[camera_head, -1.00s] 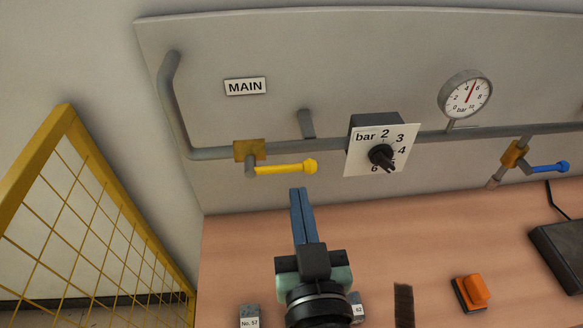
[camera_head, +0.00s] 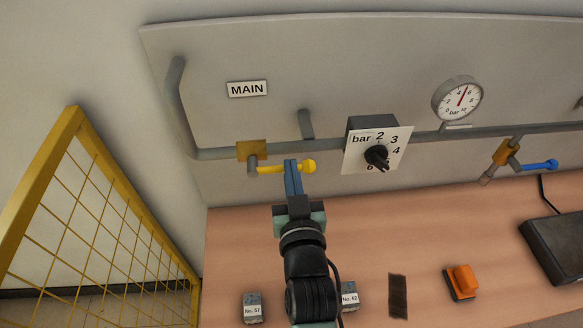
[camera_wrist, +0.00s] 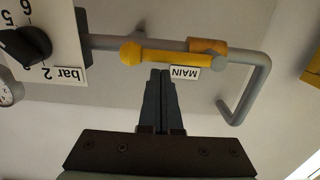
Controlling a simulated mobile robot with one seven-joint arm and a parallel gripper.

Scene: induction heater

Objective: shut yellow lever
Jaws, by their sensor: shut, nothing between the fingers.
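The yellow lever (camera_head: 272,168) points right from the brass valve (camera_head: 251,151) on the grey pipe under the MAIN label, lying roughly along the pipe. In the wrist view the yellow lever (camera_wrist: 170,57) has its round knob on the left. My gripper (camera_head: 291,163) is shut and empty. In the head view its fingertips overlap the lever near the knob and hide part of it. In the wrist view my gripper (camera_wrist: 160,72) has its tips just below the lever's middle. I cannot tell whether they touch it.
A bar dial box (camera_head: 377,148) is just right of the lever. A gauge (camera_head: 457,100) and a blue lever (camera_head: 538,165) are farther right. A yellow mesh fence (camera_head: 90,215) stands left. Below are numbered blocks (camera_head: 252,307) and an orange switch (camera_head: 462,281) on the bench.

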